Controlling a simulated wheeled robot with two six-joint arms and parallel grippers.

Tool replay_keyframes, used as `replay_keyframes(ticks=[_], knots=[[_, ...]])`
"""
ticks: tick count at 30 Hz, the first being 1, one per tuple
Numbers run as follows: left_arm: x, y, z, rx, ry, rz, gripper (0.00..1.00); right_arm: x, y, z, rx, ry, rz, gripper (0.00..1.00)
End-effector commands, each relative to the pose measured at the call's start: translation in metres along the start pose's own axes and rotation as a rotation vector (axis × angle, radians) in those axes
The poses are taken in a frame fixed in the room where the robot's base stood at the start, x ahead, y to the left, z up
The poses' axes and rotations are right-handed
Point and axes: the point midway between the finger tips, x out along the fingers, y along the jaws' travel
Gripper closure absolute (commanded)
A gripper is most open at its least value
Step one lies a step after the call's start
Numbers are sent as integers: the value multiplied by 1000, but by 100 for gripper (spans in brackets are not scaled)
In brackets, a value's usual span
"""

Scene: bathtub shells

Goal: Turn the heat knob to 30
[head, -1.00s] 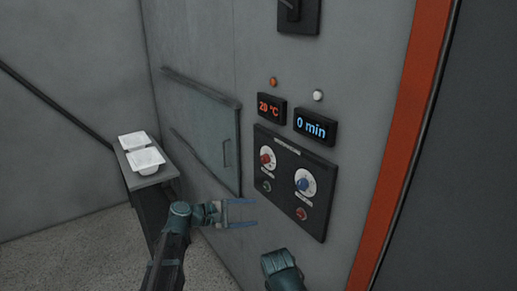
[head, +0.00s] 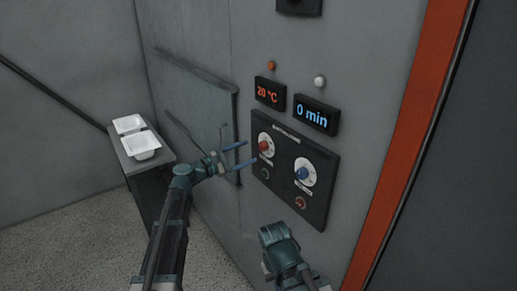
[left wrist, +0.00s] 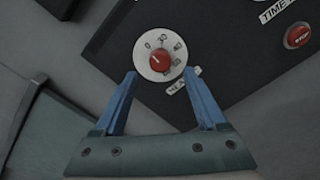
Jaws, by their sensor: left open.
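The heat knob (head: 264,145) is red on a white dial, at the upper left of the black control panel (head: 283,182). It also shows in the left wrist view (left wrist: 159,61), with its dial and a "HEAT" label beside it. The orange display (head: 270,93) above reads 20 °C. My left gripper (head: 243,153) is open and empty, just left of the knob in the head view. In the left wrist view its blue fingers (left wrist: 166,95) point at the dial, with the knob between and beyond the tips. Of my right arm, a part shows at the bottom; its fingers cannot be made out.
A blue time knob (head: 303,173) sits to the right on the panel, under a display (head: 315,115) reading 0 min. A red stop button (head: 300,202) is below it. A hatch door (head: 200,110) is left of the panel. White shells (head: 142,146) rest on a side table.

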Motion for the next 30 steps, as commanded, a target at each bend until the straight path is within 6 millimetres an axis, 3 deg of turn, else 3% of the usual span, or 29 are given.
replay_keyframes(ticks=[3, 9, 23, 26, 30], knots=[[25, 1, -1, 0, -1, -2, 26, 0, 0, 0, 0, 0, 0, 100], [50, 0, 0, 1, -1, -1, 26, 0, 0, 0, 0, 0, 0, 100], [60, 0, 0, 1, 1, 0, 26, 0, 0, 0, 0, 0, 0, 100], [60, 0, 0, 1, 1, 0, 39, 0, 0, 0, 0, 0, 0, 100], [60, 0, 0, 1, 0, 0, 64, 0, 0, 0, 0, 0, 0, 100]])
